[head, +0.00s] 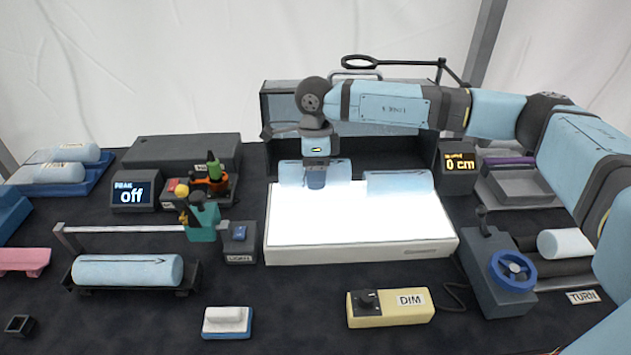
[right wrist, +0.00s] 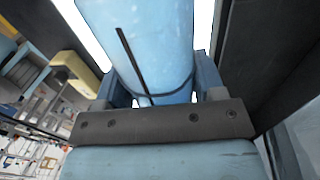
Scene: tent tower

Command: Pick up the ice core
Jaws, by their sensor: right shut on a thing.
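My right gripper (head: 317,181) points down at the back left of the lit white panel (head: 360,218). It is shut on a pale blue ice core (head: 292,174), which lies lengthwise left to right at the panel's back edge. In the right wrist view the fingers (right wrist: 160,85) sit on both sides of the core (right wrist: 145,40), which has a dark line along it. Whether the core touches the panel is hard to tell. A second core piece (head: 400,183) lies just right of it. My left gripper is not in view.
Another core (head: 127,270) rests in a dark cradle at left, and one (head: 565,243) on rollers at right. A blue tray (head: 88,182) holds more cores. A yellow DIM box (head: 390,308) and a crank box (head: 495,275) stand in front. A grey case (head: 380,105) is behind.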

